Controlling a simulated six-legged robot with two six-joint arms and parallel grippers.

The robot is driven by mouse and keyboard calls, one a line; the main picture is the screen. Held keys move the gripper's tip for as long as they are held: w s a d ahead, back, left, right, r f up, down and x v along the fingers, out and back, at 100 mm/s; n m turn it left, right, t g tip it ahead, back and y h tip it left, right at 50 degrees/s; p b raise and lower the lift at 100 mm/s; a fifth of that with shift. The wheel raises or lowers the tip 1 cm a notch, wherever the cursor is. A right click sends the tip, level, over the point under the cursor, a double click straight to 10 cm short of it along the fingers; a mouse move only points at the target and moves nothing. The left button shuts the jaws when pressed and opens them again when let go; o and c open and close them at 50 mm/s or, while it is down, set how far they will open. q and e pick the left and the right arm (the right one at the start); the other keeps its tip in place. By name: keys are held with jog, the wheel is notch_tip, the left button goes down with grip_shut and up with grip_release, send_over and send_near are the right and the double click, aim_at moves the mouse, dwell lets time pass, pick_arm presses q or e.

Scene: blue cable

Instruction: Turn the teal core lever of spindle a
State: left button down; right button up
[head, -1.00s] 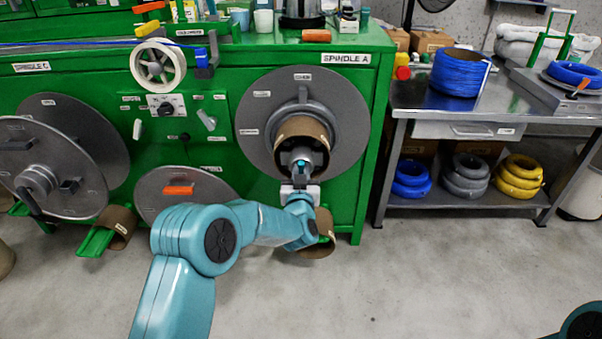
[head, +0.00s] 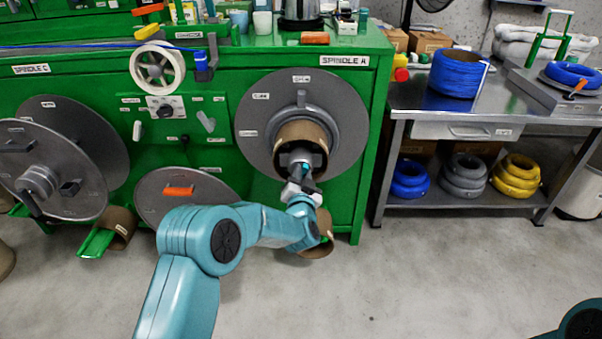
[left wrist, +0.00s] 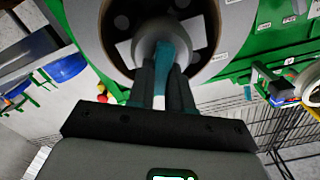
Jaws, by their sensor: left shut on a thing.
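Spindle A (head: 345,120) is a grey disc on the front of the green cabinet, with a brown cardboard core (head: 300,131) around its hub. My left gripper (head: 300,168) is at the mouth of this core. In the left wrist view, the teal core lever (left wrist: 166,52) stands in front of the pale hub, inside the brown ring. The dark fingers of my left gripper (left wrist: 164,76) are shut on it, one on each side. In the head view, the gripper hides most of the lever. My right gripper is out of view.
Another brown ring (head: 318,247) is low on the cabinet, just below spindle A and beside my left wrist. Spindle C's grey discs (head: 85,150) are at the left. A steel bench (head: 430,110) with coloured cable coils stands at the right. The floor in front is clear.

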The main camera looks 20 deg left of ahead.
pick_arm(q)
jog(key=m+p, duration=0.1)
jog(key=m, duration=0.5)
jog(key=shift+d+f+p, duration=0.1)
jog(key=shift+d+p, duration=0.1)
jog(key=shift+p, duration=0.15)
jog(key=m, duration=0.2)
jog(key=m+p, duration=0.1)
jog(key=m, duration=0.3)
jog(key=shift+w+f, duration=0.1)
jog(key=shift+f, duration=0.15)
jog(key=shift+d, duration=0.1)
jog(key=c, duration=1)
grip_release()
jog(key=shift+f, duration=0.1)
jog(key=shift+c, duration=0.2)
jog(key=p+v, duration=0.2)
jog(key=v, duration=1.4)
jog(key=shift+s, duration=0.2)
